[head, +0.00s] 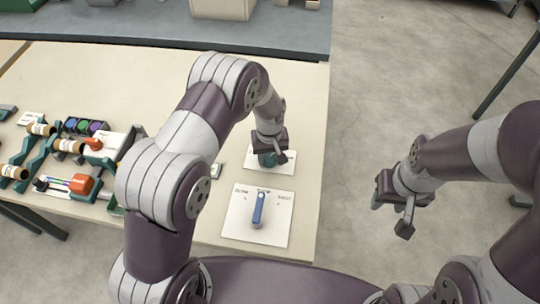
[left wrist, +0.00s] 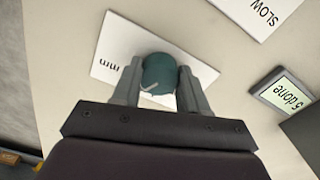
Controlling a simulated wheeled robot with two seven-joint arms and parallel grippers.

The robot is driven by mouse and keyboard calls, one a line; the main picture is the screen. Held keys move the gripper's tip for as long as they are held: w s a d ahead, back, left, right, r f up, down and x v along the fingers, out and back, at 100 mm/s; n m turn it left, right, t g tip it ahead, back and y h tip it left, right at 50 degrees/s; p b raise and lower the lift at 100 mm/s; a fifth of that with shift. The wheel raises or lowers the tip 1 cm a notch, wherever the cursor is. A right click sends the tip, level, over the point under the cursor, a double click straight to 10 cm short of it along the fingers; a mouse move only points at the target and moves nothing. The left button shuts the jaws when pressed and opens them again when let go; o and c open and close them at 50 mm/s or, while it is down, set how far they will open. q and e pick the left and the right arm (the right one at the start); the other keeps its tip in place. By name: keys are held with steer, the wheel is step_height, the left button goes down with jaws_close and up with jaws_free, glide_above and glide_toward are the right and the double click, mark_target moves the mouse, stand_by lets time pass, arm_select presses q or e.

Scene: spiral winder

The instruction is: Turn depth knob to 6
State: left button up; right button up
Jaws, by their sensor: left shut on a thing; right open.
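The depth knob is a teal round knob (left wrist: 159,75) with a white pointer line, on a white card (left wrist: 122,47) lettered "mm". In the left wrist view my left gripper (left wrist: 158,88) has a finger on each side of the knob and is shut on it. In the head view my left gripper (head: 270,155) reaches down over the knob, hiding most of it and of its card (head: 287,168). The scale numbers are hidden, so I cannot read the setting. My right gripper (head: 391,212) is open and empty, off the table's right side.
A white panel with a blue lever (head: 258,208) lies nearer on the table (head: 225,225). A small display (left wrist: 285,94) reads "5 done". A winding machine with orange and teal parts (head: 82,184) stands at the left. The table's right edge is close to the knob.

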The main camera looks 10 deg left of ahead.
mark_target(269, 157)
arm_select(q)
steer(key=m, duration=0.6)
steer(key=shift+w+r+m, duration=0.15)
steer(key=shift+m, duration=0.15)
stand_by(0.5)
steer(key=o, duration=1)
steer(key=shift+o, duration=0.3)
step_height(269, 157, up, 13)
steer(key=b, duration=0.2)
